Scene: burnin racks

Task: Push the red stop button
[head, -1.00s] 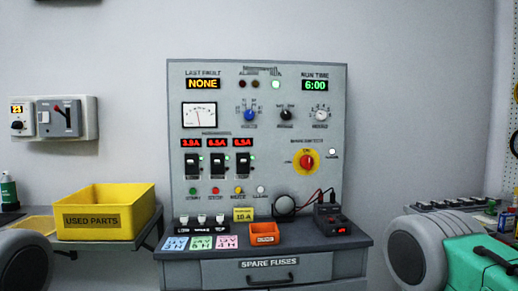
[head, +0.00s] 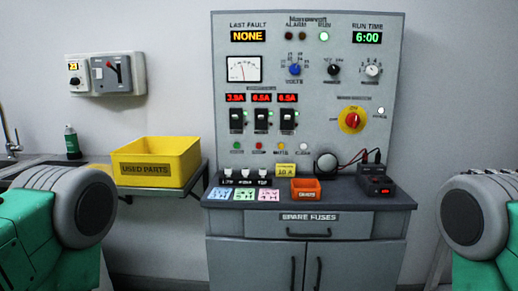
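A small red button (head: 258,146) sits in the lower row of the grey control panel (head: 313,75). A green button (head: 237,146) is to its left, and an amber one (head: 281,146) and a white one (head: 304,146) are to its right. The label under the red button is too small to read surely. A larger red rotary knob on a yellow disc (head: 352,121) is on the panel's right side. Neither of my grippers shows; only green and grey parts of my arms are at the lower left and right edges. Nothing touches the panel's buttons.
Below the panel, a grey ledge holds an orange bin (head: 305,190), coloured cards (head: 244,194), a black round device (head: 326,163) and a dark box with leads (head: 375,181). The space before the cabinet looks clear.

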